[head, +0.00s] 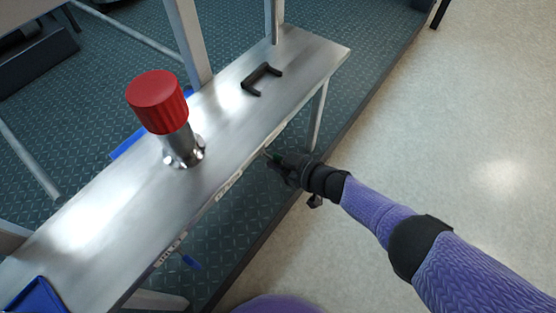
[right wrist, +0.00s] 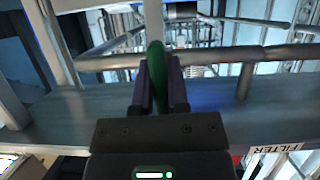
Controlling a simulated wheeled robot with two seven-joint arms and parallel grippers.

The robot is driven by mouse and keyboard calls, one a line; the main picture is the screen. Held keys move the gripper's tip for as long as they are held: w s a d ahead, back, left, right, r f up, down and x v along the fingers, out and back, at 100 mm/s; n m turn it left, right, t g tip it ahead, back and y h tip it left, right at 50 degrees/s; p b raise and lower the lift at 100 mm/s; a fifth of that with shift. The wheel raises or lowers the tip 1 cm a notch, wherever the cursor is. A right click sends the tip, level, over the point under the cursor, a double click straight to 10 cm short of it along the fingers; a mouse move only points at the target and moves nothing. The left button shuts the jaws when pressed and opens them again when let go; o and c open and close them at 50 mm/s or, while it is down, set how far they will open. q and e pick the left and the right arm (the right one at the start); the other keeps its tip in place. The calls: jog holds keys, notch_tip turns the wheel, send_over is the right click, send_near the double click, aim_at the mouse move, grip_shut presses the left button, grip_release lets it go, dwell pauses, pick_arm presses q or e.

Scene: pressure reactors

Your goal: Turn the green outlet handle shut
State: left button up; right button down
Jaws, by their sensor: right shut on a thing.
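The green outlet handle (right wrist: 156,72) stands between the two dark fingers of my right gripper (right wrist: 159,92) in the right wrist view, and the gripper is shut on it. The rest of the handle is hidden by the gripper and the bench edge. My left gripper is not in view.
A red ribbed knob (head: 157,100) on a metal fitting stands on the metal bench (head: 100,225). A black bracket handle (head: 262,79) is farther back. A FILTER label (right wrist: 275,149) shows. Open floor lies right.

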dwell(0.6)
jog(key=c, duration=0.6)
grip_release()
pick_arm(q)
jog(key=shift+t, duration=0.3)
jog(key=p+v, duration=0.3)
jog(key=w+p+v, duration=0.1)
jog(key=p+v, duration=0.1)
jog(key=p, duration=0.1)
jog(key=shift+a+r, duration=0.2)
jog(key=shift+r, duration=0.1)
pick_arm(e)
jog(key=v, duration=1)
jog(key=shift+w+f, duration=0.1)
